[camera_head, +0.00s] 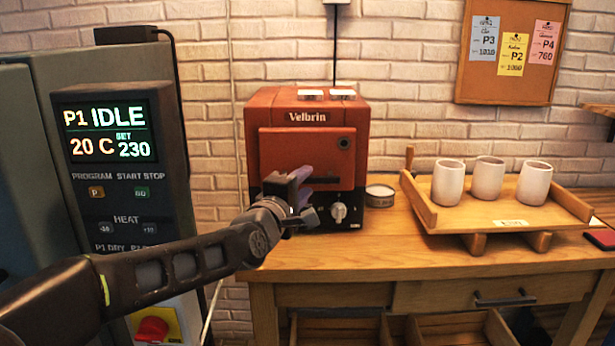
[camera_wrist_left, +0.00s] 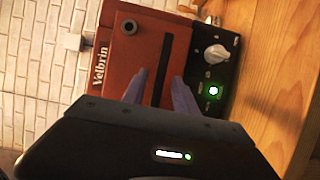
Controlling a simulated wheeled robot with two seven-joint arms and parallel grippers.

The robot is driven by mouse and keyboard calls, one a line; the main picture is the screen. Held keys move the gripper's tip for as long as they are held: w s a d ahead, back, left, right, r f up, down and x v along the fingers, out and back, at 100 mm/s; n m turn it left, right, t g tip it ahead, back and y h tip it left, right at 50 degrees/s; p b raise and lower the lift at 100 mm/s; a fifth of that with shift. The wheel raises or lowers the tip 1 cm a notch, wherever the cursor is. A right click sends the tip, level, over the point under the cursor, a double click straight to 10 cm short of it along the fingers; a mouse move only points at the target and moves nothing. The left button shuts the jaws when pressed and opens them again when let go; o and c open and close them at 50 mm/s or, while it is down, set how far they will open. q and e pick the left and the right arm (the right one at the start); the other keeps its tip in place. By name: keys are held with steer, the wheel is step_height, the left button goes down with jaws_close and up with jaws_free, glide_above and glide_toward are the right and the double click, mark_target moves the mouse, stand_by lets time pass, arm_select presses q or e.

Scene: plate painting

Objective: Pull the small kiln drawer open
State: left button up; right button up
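The small kiln (camera_head: 270,120) is a red box marked Velbrin, standing on the wooden table. Its red front panel (camera_head: 285,143) sits flush with a dark horizontal bar or slot (camera_head: 326,180) low on it; which of the two I cannot tell. My left gripper (camera_head: 301,184) is in front of this panel, with its purple fingers pointing at the kiln. In the left wrist view the fingers (camera_wrist_left: 160,75) are apart, one on each side of the dark bar's line (camera_wrist_left: 162,62), with nothing visibly held. Contact cannot be told. My right gripper is in neither view.
A control unit (camera_head: 125,150) reading IDLE stands at the left. A small round tin (camera_head: 379,196) is right of the kiln. A wooden tray (camera_head: 455,217) holds three white cups (camera_head: 488,178). The table has a drawer with a dark handle (camera_head: 505,299). The table's front strip is clear.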

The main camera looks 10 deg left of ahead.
arm_select(q)
steer(key=shift+w+d, duration=0.2)
steer(key=shift+w, duration=1)
steer(key=shift+c, duration=0.2)
jaws_close()
stand_by(0.4)
